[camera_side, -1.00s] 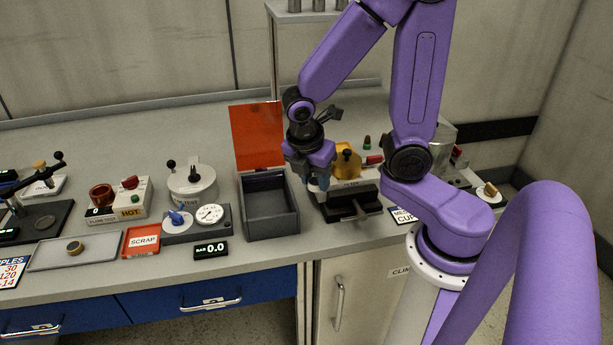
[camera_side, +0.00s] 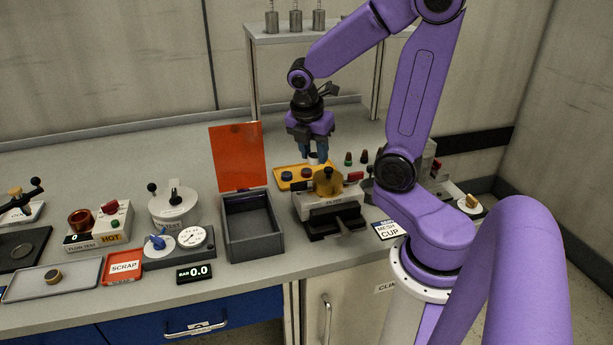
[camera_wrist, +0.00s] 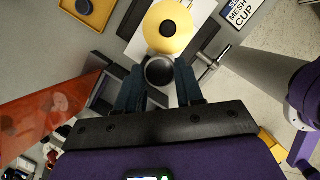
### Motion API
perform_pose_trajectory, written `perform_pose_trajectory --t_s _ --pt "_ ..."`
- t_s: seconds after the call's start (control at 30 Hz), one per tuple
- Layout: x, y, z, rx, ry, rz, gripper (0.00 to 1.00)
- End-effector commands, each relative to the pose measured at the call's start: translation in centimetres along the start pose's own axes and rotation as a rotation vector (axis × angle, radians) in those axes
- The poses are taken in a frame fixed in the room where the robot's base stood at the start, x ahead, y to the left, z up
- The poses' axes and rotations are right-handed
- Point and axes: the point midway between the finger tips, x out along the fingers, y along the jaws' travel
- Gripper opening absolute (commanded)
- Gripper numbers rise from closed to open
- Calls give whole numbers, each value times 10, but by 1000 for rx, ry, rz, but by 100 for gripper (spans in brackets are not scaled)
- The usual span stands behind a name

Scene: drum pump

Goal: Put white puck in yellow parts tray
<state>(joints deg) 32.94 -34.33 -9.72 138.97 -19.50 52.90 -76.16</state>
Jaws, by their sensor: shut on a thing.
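My gripper (camera_side: 313,158) is raised over the back of the bench, just above or behind the yellow parts tray (camera_side: 278,183). It is shut on a small round piece, taken as the white puck (camera_side: 314,158), pale in the side view. In the wrist view the puck (camera_wrist: 159,71) looks grey with a darker middle, between the fingertips of my gripper (camera_wrist: 159,80). A blue puck and a red puck lie in the tray. The tray's corner (camera_wrist: 98,14) shows at the top left of the wrist view. The exact height above the tray cannot be told.
A grey box (camera_side: 250,225) with a raised orange lid (camera_side: 238,157) is to the left. A shelf (camera_side: 290,35) rises behind.

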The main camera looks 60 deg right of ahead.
Motion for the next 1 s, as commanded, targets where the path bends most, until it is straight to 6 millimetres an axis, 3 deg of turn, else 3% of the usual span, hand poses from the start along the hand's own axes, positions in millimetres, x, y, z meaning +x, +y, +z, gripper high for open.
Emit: perform_pose_trajectory --t_s 0.03,0.2,0.47,0.8,1.0 --pt "6 -2 22 17 -1 -4 8" --pt "21 -13 77 12 -10 -1 8" --pt "34 -34 129 3 -29 -5 8" --pt "76 -33 115 -6 -28 -8 8" --pt "87 -28 115 -5 -27 -5 8"
